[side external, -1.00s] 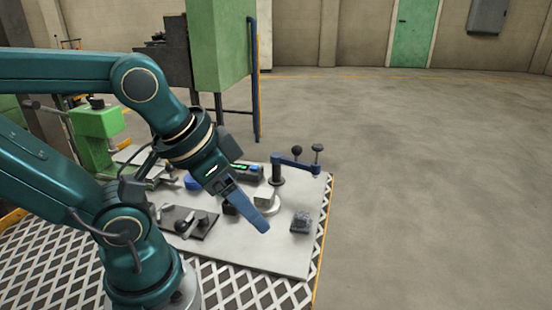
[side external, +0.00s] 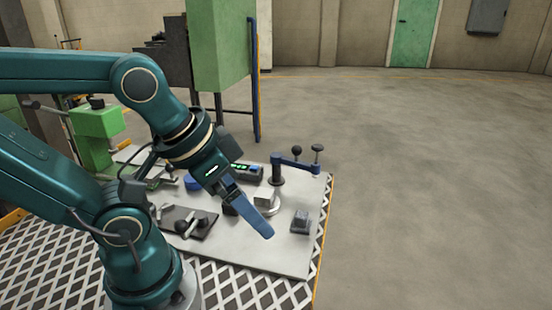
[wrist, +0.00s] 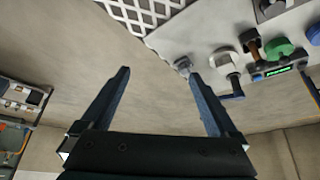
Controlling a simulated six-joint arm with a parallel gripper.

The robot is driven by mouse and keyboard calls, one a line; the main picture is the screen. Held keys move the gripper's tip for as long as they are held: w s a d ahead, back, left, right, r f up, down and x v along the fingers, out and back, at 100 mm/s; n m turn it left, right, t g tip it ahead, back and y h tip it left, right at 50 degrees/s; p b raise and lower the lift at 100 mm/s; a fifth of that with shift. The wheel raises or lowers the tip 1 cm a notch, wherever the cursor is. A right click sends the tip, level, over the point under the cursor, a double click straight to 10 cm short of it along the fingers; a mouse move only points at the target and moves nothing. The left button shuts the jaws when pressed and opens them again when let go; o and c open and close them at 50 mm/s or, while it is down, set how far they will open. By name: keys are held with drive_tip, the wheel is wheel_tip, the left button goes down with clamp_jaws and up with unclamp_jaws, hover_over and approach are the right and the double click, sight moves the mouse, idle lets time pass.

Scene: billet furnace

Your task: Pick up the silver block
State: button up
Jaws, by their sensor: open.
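A small grey, silver-looking block (side external: 300,221) sits on the pale table near its right edge in the side view. It also shows in the wrist view (wrist: 183,66), small and just beyond the tip of the right-hand finger. My gripper (side external: 268,234) points down and to the right, to the left of the block and apart from it. In the wrist view my gripper (wrist: 159,73) has its two blue fingers spread wide, with nothing held between them.
A blue-armed lever clamp (side external: 294,162) stands behind the block, with a pale rounded piece (side external: 266,199) beside it. A dark plate with fittings (side external: 189,222) lies to the left. The table (side external: 285,255) is bare in front of the block.

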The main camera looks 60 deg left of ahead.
drive_tip(key=m+g+y, duration=0.1)
drive_tip(key=m+y, duration=1.1)
drive_tip(key=m, duration=0.8)
hover_over(266, 197)
drive_tip(key=s+d, duration=0.2)
drive_tip(key=d, duration=0.1)
drive_tip(key=f, duration=0.8)
drive_tip(key=shift+w+f, duration=0.2)
drive_tip(key=f+m, duration=0.1)
drive_tip(key=d+f+m, duration=0.1)
drive_tip(key=f, duration=0.1)
drive_tip(key=shift+f+m+y, duration=0.15)
drive_tip(key=shift+m+y, duration=0.15)
drive_tip(key=shift+t, duration=0.3)
drive_tip(key=shift+x, duration=2.45)
clamp_jaws()
